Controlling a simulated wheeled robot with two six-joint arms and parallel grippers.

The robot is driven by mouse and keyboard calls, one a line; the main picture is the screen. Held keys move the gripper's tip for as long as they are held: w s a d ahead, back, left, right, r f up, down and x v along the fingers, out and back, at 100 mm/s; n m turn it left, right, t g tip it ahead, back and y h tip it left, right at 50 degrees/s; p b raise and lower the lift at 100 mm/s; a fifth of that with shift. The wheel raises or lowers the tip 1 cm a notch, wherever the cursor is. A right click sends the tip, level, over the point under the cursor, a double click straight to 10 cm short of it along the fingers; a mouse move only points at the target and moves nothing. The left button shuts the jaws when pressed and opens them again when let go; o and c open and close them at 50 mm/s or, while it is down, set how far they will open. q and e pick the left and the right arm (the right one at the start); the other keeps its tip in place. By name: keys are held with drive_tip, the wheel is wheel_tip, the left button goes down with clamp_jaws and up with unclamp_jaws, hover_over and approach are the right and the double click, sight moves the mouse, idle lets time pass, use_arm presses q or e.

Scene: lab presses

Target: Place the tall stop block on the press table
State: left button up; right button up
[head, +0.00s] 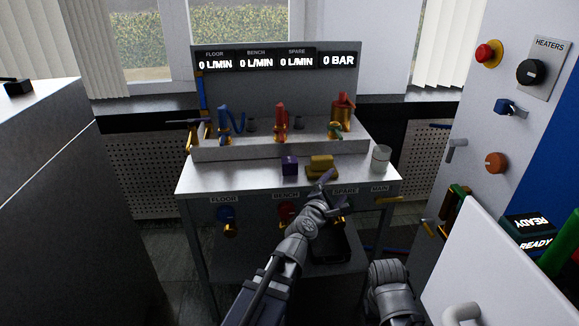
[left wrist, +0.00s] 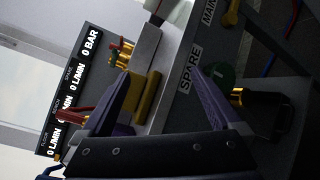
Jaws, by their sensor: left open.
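A purple block (head: 289,166) and a yellow stepped piece (head: 321,163) stand near the front of the bench top. I cannot tell which, if either, is the tall stop block. My left gripper (head: 332,190) is open and empty at the bench's front edge, just in front of the yellow piece. In the left wrist view the yellow piece (left wrist: 149,98) shows beyond the spread purple fingers (left wrist: 161,80), apart from them. A grey part of my right arm shows at the lower right of the head view; its gripper does not show. I cannot make out the press table.
The bench (head: 235,180) carries valves and a display panel (head: 275,61) at the back. A white cup (head: 381,159) stands at its right end. Valve knobs stick out below its front edge. A white cabinet (head: 475,120) with knobs and a white panel (head: 490,270) close off the right.

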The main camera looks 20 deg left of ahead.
use_arm(q)
drive_tip(key=a+r+n+y, duration=0.1)
drive_tip(key=a+n, duration=0.1)
drive_tip(key=n, duration=0.1)
drive_tip(key=a+n+y, duration=0.2)
drive_tip(key=n, duration=0.1)
drive_tip(key=a+r+n+t+y, duration=0.1)
drive_tip(key=a+n+y, duration=0.1)
drive_tip(key=n, duration=0.1)
drive_tip(key=shift+w+a+r, duration=0.15)
drive_tip(key=shift+w+r, duration=0.15)
drive_tip(key=n+g+y, duration=0.2)
drive_tip(key=n+y, duration=0.3)
drive_tip(key=n, duration=0.5)
approach(290, 165)
drive_tip(key=x, duration=0.4)
drive_tip(key=shift+x, duration=3.95)
drive_tip(key=shift+r, duration=0.1)
clamp_jaws()
